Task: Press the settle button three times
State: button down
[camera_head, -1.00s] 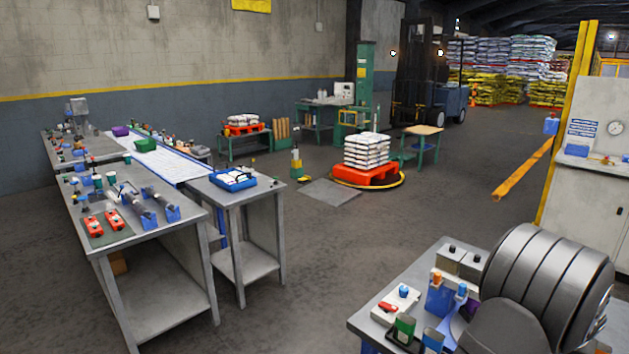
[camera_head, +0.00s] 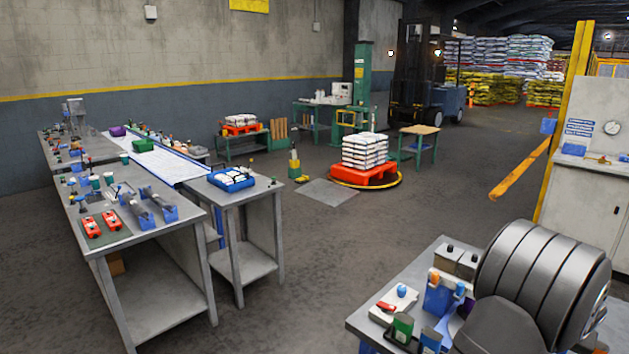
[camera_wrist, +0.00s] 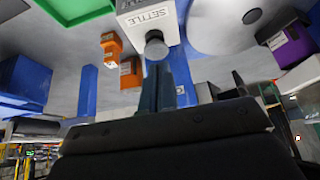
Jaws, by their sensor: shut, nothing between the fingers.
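In the wrist view a pale box (camera_wrist: 150,16) marked SETTLE carries a round grey button (camera_wrist: 155,46) on the side facing my gripper. My gripper (camera_wrist: 160,72) is shut and empty. Its fingertips lie in line with the button and appear very close to it; I cannot tell whether they touch. In the head view my dark arm bulks over the bench (camera_head: 375,318) at the lower right and hides my gripper. I cannot pick out the settle box with certainty there.
In the wrist view orange blocks (camera_wrist: 111,44), a green tray (camera_wrist: 80,8), a blue box (camera_wrist: 25,76) and a purple box (camera_wrist: 293,50) stand around the settle box.

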jog(key=shift+f, duration=0.15)
jog(key=shift+f, duration=0.9)
jog(key=shift+r, duration=1.2)
notch_tip(320, 180, up, 7)
dwell(0.3)
notch_tip(320, 180, down, 8)
jog(key=shift+f, duration=0.1)
dwell(0.5)
